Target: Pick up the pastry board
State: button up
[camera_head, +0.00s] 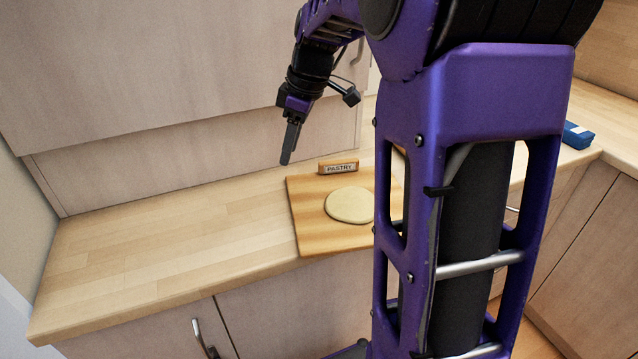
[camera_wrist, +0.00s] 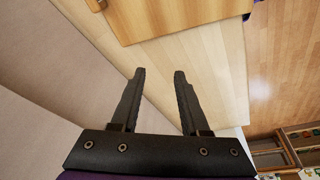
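The pastry board (camera_head: 312,224) is a flat wooden square lying on the counter, partly hidden behind my arm column on its right. A round pale piece of dough (camera_head: 350,205) lies on it, and a small wooden block marked PASTRY (camera_head: 338,167) stands at its back edge. My gripper (camera_head: 287,160) is in the air near the board's back left corner. In the wrist view my gripper (camera_wrist: 159,73) has its two fingers apart with nothing between them. The board (camera_wrist: 185,18) shows at the top of that view, beyond the fingertips.
The wooden counter (camera_head: 150,245) is clear to the left of the board. A cupboard front (camera_head: 190,150) rises behind the counter. A blue object (camera_head: 577,135) lies on the counter at the right. Cupboard doors with handles (camera_head: 203,338) are below the front edge.

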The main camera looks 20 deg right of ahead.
jog(key=shift+o, duration=0.6)
jog(key=w+d+r+n+h+p, duration=0.1)
jog(key=w+d+r+n, duration=0.1)
jog(key=d, duration=0.4)
notch_tip(320, 180, up, 2)
jog(key=shift+w+r+g+p, duration=0.1)
jog(key=shift+w+g+p, duration=0.3)
jog(key=shift+w, duration=0.35)
notch_tip(320, 180, up, 4)
jog(key=n+g+h+p, duration=0.1)
jog(key=n+p, duration=0.1)
jog(key=n, duration=0.1)
send_over(339, 161)
jog(key=f+b, duration=0.1)
jog(key=f, duration=0.5)
jog(key=f+b, duration=0.2)
jog(key=f, duration=0.3)
jog(key=shift+s+d+f, duration=0.15)
jog(key=shift+s+f, duration=0.05)
jog(key=shift+f, duration=0.2)
jog(key=shift+w+f+b, duration=0.15)
jog(key=shift+f+b, duration=0.1)
jog(key=shift+f, duration=1.25)
jog(key=shift+w+f+b, duration=0.1)
jog(key=shift+f+b, duration=0.15)
jog(key=shift+f, duration=1.2)
jog(key=shift+c, duration=0.3)
grip_shut()
jog(key=shift+r, duration=0.1)
